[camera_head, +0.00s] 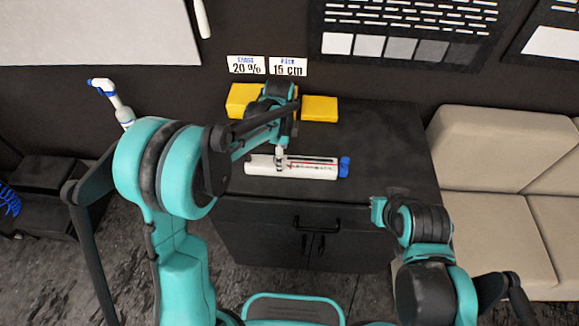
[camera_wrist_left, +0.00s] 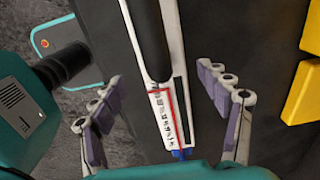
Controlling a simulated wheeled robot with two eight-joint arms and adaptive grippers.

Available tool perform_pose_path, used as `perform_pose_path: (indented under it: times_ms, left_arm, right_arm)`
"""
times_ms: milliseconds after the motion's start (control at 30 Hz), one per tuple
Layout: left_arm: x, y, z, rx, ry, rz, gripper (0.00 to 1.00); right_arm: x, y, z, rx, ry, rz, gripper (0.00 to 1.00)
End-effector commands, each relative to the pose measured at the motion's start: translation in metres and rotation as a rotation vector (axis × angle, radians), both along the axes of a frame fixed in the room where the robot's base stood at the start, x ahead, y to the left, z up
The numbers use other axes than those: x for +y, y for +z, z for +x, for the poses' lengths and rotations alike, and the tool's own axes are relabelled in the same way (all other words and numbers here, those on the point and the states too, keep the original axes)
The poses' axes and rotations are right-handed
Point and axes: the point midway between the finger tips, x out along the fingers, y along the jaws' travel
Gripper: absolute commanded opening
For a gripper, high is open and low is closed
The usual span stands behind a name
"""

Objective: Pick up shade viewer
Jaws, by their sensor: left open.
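A long white device with a dark slot, a red line, printed marks and a blue end, apparently the shade viewer (camera_head: 262,168), lies on the black cabinet top (camera_head: 375,150). In the left wrist view the shade viewer (camera_wrist_left: 165,115) runs lengthwise between the fingers. My left gripper (camera_head: 280,157) is just over its middle in the head view. In the wrist view my left gripper (camera_wrist_left: 162,108) is open, with one finger pad to each side of the device and a gap on both sides. My right gripper (camera_head: 378,210) is right of the cabinet front; its fingers cannot be made out.
Two yellow blocks (camera_head: 320,108) lie at the back of the cabinet top, partly behind my left arm. A beige sofa (camera_head: 500,160) stands at right. A white-and-blue bottle (camera_head: 112,100) is at left.

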Motion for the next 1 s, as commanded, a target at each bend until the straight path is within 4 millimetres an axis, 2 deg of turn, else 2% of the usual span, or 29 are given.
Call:
perform_pose_path:
  times_ms: [300,567,833,900,1000]
  left_arm:
    - [0.007,-0.045,0.005,-0.001,0.001,0.000,0.76]
    - [0.007,-0.047,0.005,-0.001,0.002,0.000,0.76]
    - [0.007,-0.047,0.005,-0.001,0.002,0.000,0.05]
    - [0.007,-0.047,0.004,-0.001,0.002,0.000,0.00]
    - [0.007,-0.047,0.004,-0.001,0.002,0.000,0.00]
  right_arm:
    - [0.000,-0.021,0.000,0.000,0.000,0.000,0.00]
    - [0.000,-0.021,0.000,0.000,0.000,0.000,0.00]
    - [0.000,-0.021,0.000,0.000,0.000,0.000,0.00]
    - [0.000,-0.021,0.000,0.000,0.000,0.000,0.00]
    - [0.000,-0.021,0.000,0.000,0.000,0.000,0.00]
